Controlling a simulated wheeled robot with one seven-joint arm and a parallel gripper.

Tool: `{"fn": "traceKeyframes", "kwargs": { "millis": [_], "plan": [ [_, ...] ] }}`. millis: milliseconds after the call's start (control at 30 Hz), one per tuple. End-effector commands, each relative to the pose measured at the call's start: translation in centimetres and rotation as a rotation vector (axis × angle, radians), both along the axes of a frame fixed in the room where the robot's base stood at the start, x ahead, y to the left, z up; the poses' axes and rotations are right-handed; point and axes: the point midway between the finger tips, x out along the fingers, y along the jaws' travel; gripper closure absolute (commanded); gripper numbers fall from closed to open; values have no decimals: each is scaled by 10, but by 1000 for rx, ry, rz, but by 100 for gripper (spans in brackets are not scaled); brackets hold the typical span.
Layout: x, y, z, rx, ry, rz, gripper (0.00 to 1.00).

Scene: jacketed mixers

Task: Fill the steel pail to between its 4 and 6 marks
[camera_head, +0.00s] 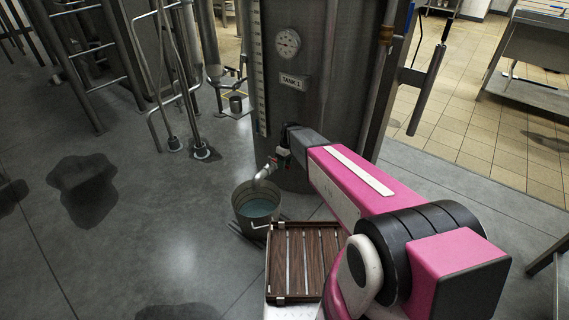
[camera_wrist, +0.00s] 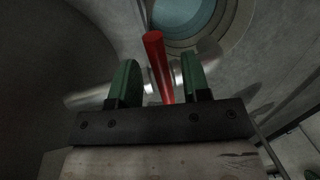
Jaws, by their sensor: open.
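The steel pail (camera_head: 246,224) stands upright on the floor under the spout (camera_head: 265,172) of TANK 1 (camera_head: 308,105). Bluish liquid (camera_head: 257,208) lies in it below the rim; its marks are too small to read. The wrist view shows the pail (camera_wrist: 238,22) at the top, with the liquid (camera_wrist: 183,12) and rings on its inner wall. My gripper (camera_wrist: 158,75) is open at the spout, its two green fingers on either side of a red valve handle (camera_wrist: 155,50). Gaps show between handle and fingers. In the head view the gripper is small and partly hidden.
A slatted wooden platform (camera_head: 306,262) stands right of the pail, close to my arm. Metal rails (camera_head: 172,85) and a ladder (camera_head: 82,50) rise at left. Dark wet patches (camera_head: 88,188) mark the floor, which is otherwise open at left.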

Motion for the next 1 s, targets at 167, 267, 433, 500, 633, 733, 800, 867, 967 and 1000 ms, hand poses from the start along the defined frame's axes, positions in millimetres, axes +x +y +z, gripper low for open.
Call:
{"fn": "traceKeyframes", "kwargs": {
  "millis": [167, 267, 433, 500, 633, 733, 800, 867, 967, 1000],
  "plan": [
    [0, 0, 0, 0, 0, 0, 100],
    [0, 0, 0, 0, 0, 0, 100],
    [-6, 3, 1, 0, 0, -58, 100],
    [-11, 7, 1, 0, 1, -115, 100],
    [-17, 14, 1, -1, 1, -225, 100],
    [-20, 18, 1, 0, 0, -288, 100],
    [-21, 20, 0, 0, 1, -316, 100],
    [-21, 21, 0, 0, 0, -329, 100],
    [-21, 22, 0, 1, 1, -334, 100],
    [-21, 22, 0, 0, 0, -333, 100]
  ]
}}
